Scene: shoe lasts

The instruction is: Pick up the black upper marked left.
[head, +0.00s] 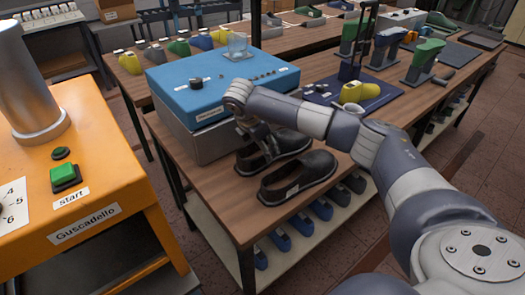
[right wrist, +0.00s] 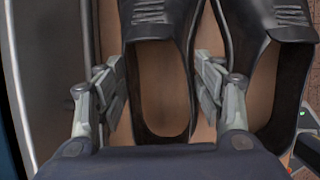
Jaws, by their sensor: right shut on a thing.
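Two black shoe uppers lie side by side on the wooden table. The upper closer to the blue machine (head: 288,143) is the one at my right gripper (head: 262,138). In the right wrist view, the fingers of the right gripper (right wrist: 160,80) are on both sides of this upper's opening (right wrist: 158,32), shut on its rear walls. The other upper (head: 310,172) lies nearer the table's front and bears a small white label I cannot read. It also shows at the right of the wrist view (right wrist: 275,22). My left gripper is not in view.
The blue-topped machine (head: 225,88) stands close behind the held upper. A dark blue mat (head: 322,92) with a yellow last (head: 365,92) lies to the right, behind my arm. An orange machine (head: 85,190) stands at left. Blue lasts (head: 280,238) sit on the lower shelf.

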